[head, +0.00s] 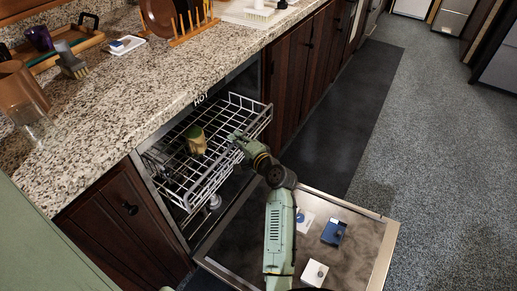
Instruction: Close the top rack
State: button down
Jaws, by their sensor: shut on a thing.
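The top rack (258,115) is a light metal wire basket. It is slid partly out of the dishwasher under the counter, over the lowered dishwasher door (360,225). A green and tan cup-like item (196,140) sits in it, with a darker item farther left. My gripper (238,139) is at the rack's front side and shut on its wire. The fingertips are small and partly hidden by the wires and the wrist. My arm reaches up from the bottom of the view.
The open door carries a blue item (333,232) and a white block (314,273). A speckled stone counter (120,105) lies above, with a brush (72,62) and a glass (32,122). Dark wood cabinets (293,75) flank the dishwasher. The grey floor at right is clear.

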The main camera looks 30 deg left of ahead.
jog(key=a, duration=1.3)
jog(key=c, duration=1.7)
grip_release()
jog(key=shift+d, duration=0.1)
jog(key=shift+o, duration=0.2)
jog(key=shift+d, duration=0.1)
jog(key=v, duration=1.2)
jog(key=shift+r, duration=0.1)
